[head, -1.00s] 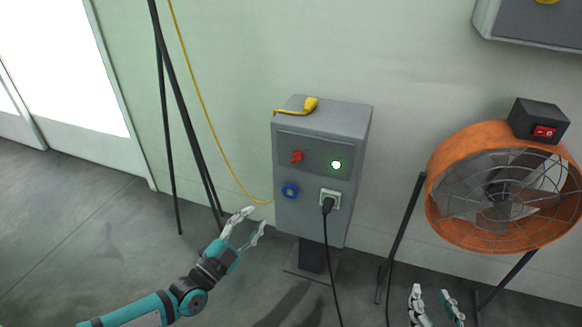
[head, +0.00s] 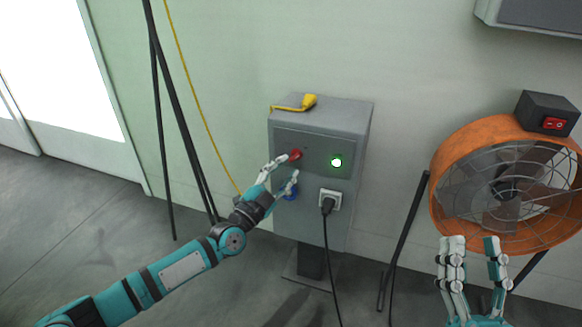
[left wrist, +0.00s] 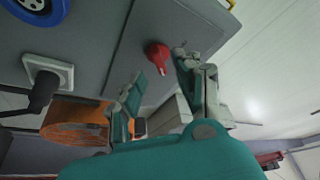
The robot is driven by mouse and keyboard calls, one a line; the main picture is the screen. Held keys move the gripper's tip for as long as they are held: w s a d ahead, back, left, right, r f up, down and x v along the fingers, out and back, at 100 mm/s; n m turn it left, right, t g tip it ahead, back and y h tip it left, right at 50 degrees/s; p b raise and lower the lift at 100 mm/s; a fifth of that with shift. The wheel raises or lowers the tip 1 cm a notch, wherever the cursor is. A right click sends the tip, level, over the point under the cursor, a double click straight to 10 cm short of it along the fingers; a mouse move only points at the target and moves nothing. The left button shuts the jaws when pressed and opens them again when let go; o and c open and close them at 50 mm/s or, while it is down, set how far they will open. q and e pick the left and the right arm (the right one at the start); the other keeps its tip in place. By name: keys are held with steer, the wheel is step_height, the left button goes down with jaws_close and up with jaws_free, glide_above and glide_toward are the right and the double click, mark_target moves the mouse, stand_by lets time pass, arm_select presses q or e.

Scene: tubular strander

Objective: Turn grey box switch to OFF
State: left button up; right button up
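The grey box (head: 352,123) stands on a post by the wall. Its red switch (head: 295,155) is on the upper left of the front panel, with a lit green lamp (head: 336,162) to its right. My left gripper (head: 287,168) is open at the panel, its fingertips close to the red switch. In the left wrist view the red switch (left wrist: 157,57) shows between the two spread fingers (left wrist: 160,75), nearer the right one; I cannot tell whether they touch. My right gripper (head: 472,243) is open and empty in front of the fan.
A black plug sits in a white socket (head: 330,198) below the lamp, its cable hanging down. A blue socket (head: 291,192) is partly behind my left gripper. A yellow plug (head: 307,101) lies on the box. An orange fan (head: 440,190) stands right; black stand legs (head: 167,130) are left.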

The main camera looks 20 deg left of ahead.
mark_target(294, 159)
arm_select(q)
steer(key=shift+b+x, duration=0.3)
steer(key=shift+x, duration=1.2)
arm_select(e)
steer(key=s+r+t+y, duration=0.1)
steer(key=s+r+t, duration=0.1)
steer(key=s, duration=0.1)
steer(key=shift+d+r+t, duration=0.15)
steer(key=shift+r+t, duration=0.15)
steer(key=shift+r, duration=0.1)
arm_select(q)
steer(key=shift+c, duration=0.2)
jaws_close()
